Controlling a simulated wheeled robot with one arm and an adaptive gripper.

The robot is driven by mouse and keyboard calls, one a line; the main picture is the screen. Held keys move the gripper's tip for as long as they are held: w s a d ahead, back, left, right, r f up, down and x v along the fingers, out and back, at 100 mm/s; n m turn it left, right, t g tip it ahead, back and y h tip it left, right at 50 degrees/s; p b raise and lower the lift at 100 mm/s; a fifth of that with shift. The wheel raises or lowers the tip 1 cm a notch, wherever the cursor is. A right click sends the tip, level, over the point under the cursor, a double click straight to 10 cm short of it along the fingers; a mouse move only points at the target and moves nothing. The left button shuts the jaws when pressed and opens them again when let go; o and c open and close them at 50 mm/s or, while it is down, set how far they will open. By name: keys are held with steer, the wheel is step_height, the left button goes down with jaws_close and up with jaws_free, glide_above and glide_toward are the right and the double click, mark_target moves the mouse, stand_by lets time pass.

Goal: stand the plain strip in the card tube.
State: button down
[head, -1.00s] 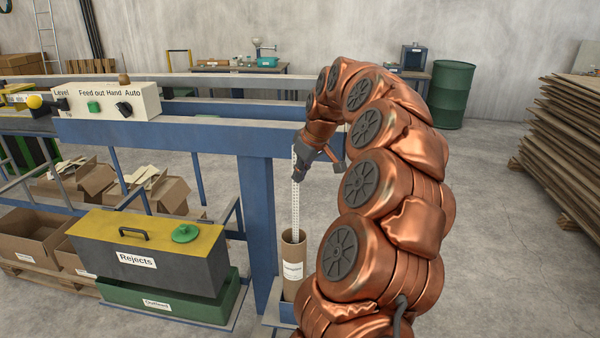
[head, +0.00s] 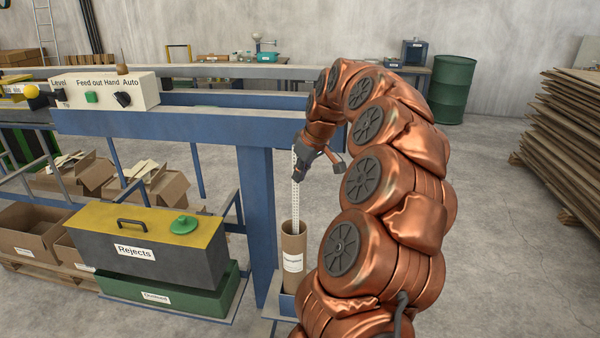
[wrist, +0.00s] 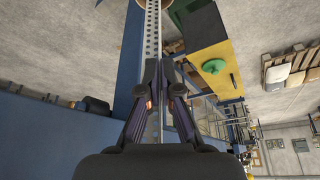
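A long pale strip (head: 296,206) hangs upright from my gripper (head: 301,172). Rows of small dark marks or holes run along it, so it does not look plain. My gripper is shut on its upper part. The strip's lower end is at the mouth of the brown card tube (head: 292,268) and seems to be just inside it; the front wall hides any part below the rim. In the wrist view the strip (wrist: 152,35) runs between the closed fingers of my gripper (wrist: 160,70) toward a brown rim at the top edge. The tube stands upright and has a white label.
A blue steel frame post (head: 257,215) stands close left of the tube. The grey Rejects box (head: 150,255) with its yellow lid is further left. Open cartons (head: 85,175) sit behind it. The floor to the right is clear up to the stacked boards (head: 570,130).

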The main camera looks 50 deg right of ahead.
steer(key=shift+f+b, duration=1.6)
steer(key=shift+f, duration=0.95)
steer(key=c, duration=1.2)
jaws_free()
steer(key=shift+c, duration=0.2)
steer(key=shift+r, duration=0.1)
steer(key=v, duration=1.2)
